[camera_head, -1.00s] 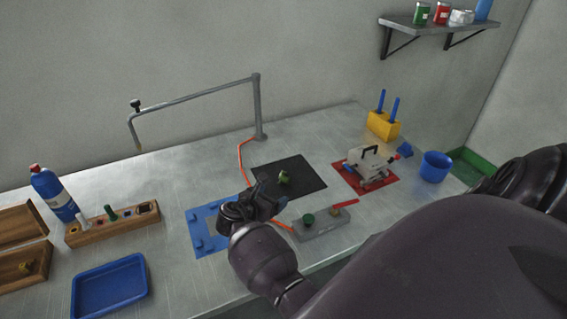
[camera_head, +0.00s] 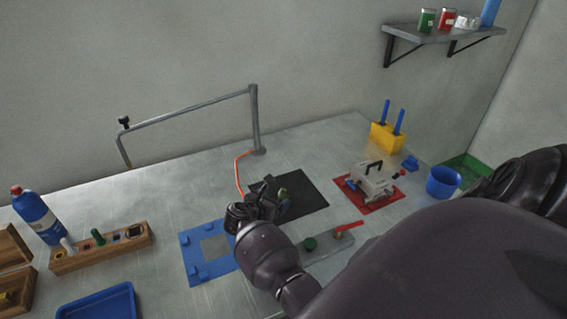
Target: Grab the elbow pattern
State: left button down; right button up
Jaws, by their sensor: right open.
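A small olive-green piece, which looks like the elbow pattern (camera_head: 283,192), is on the black mat (camera_head: 312,195) at the middle of the bench. It is partly hidden by my right gripper (camera_head: 278,205). My right gripper is over the near left part of the mat, with its open fingers right by the green piece. I cannot tell whether the fingers touch it or are on both sides of it. My left gripper is out of view.
A machine on a red mat (camera_head: 374,185) stands further right. A wooden rack (camera_head: 100,250) and blue tray (camera_head: 97,303) are at left.

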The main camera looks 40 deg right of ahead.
aim_at(284, 195)
jog(key=shift+x, duration=2.65)
jog(key=shift+s, duration=0.15)
jog(key=c, duration=0.9)
